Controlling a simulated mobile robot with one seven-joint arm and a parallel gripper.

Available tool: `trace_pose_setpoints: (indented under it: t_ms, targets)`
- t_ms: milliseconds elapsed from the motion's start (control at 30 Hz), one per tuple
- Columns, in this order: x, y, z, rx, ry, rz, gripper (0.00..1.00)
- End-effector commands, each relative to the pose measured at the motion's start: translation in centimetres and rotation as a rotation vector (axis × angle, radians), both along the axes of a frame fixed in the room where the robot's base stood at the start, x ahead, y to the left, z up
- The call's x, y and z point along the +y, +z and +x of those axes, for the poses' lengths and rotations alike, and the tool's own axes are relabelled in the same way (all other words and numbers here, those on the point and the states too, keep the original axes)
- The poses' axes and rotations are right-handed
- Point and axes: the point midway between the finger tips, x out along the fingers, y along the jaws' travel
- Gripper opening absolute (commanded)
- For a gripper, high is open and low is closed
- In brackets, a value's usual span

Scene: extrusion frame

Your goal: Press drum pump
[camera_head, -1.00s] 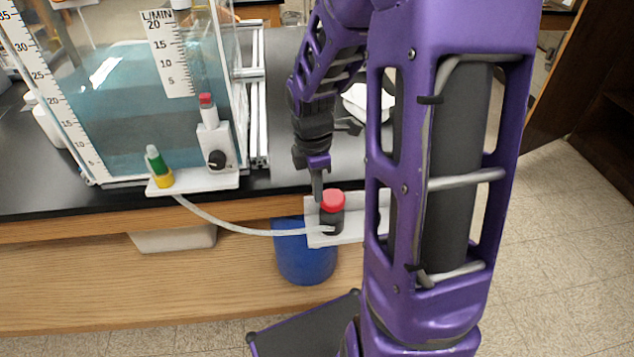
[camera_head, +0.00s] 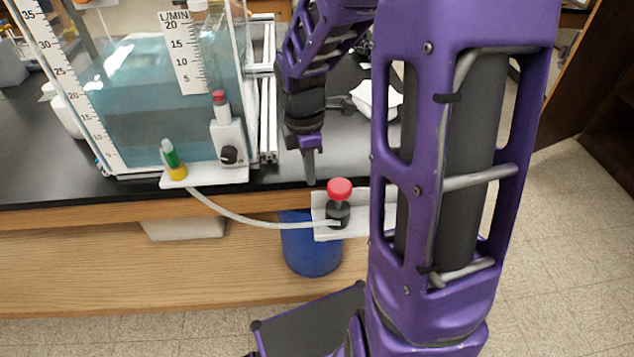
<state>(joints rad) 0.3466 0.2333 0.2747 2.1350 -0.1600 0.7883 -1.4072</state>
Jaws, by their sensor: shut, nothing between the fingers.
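The drum pump has a round red knob (camera_head: 340,189) on a short dark stem above a black body (camera_head: 338,214). It stands on a white plate (camera_head: 327,233) over a blue drum (camera_head: 311,255). The knob is up, with stem showing between it and the body. My gripper (camera_head: 310,180) points down, shut and empty. In the picture its tip is just left of and slightly above the knob, with a small gap between them. My own arm hides the right end of the white plate.
A clear hose (camera_head: 255,222) runs from the pump left to a green-and-yellow fitting (camera_head: 173,160) by the water tank (camera_head: 135,105). A black knob (camera_head: 228,155) is beside it. A white dish (camera_head: 378,98) lies on the black bench behind my gripper.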

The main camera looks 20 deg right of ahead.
Motion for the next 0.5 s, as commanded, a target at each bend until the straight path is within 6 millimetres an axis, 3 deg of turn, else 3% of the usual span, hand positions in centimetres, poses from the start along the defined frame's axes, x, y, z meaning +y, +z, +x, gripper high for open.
trace_pose_setpoints:
  t_ms: [33, 200, 500]
  targets:
    - [0.1, 1.4, 0.1, -0.004, 0.000, -0.001, 0.00]
    - [0.2, 4.1, 0.1, -0.003, 0.001, 0.000, 0.00]
    - [0.3, 5.5, 0.0, 0.001, 0.001, 0.001, 0.00]
